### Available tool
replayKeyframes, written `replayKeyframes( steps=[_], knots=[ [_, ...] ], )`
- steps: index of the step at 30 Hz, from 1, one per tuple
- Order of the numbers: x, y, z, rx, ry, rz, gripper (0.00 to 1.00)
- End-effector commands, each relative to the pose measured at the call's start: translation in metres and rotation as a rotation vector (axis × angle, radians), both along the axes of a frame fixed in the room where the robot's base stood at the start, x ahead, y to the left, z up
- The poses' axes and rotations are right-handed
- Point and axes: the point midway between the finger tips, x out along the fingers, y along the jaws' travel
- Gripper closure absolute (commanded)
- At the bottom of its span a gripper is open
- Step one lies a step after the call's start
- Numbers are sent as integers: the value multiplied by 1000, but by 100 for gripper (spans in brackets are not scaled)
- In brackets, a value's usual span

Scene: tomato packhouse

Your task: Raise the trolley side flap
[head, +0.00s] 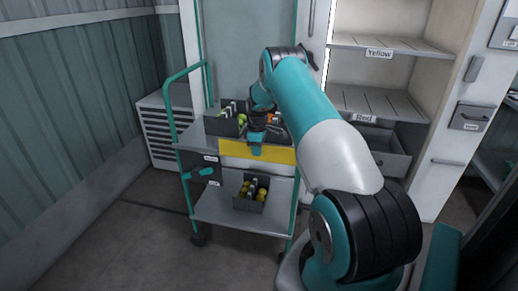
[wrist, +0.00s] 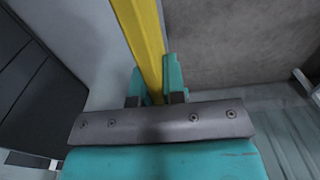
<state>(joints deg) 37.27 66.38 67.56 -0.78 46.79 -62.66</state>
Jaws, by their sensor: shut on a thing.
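The trolley (head: 240,215) has teal posts, a grey upper deck and a lower shelf. Its yellow side flap (head: 235,150) shows as a long panel along the near side of the upper deck. My gripper (head: 255,146) is at the middle of the flap. In the wrist view, my gripper (wrist: 158,88) has its teal fingers on both sides of the flap (wrist: 140,30), which shows as a narrow yellow strip running between them. The jaws are shut on it. The flap's exact angle and its hinge are hard to tell, and my arm hides part of its right side.
Dark crates (head: 226,125) with green and orange produce stand on the upper deck. Another crate (head: 243,202) with yellow produce is on the lower shelf. A cabinet with shelves labelled Yellow (head: 379,53) and Red (head: 364,118) stands behind right, with a grey drawer (head: 388,158) below. Floor at left is clear.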

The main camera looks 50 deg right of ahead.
Motion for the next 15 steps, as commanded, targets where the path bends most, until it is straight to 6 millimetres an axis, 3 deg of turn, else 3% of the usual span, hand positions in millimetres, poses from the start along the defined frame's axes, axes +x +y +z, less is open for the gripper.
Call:
replayKeyframes(
  steps=[8,9,12,15],
  knots=[
    [-4,0,-5,0,11,-8,100],
    [-4,0,-5,0,11,-8,87],
    [-2,1,-4,0,10,-5,64],
    [0,3,-3,-1,7,-1,64]
  ],
)
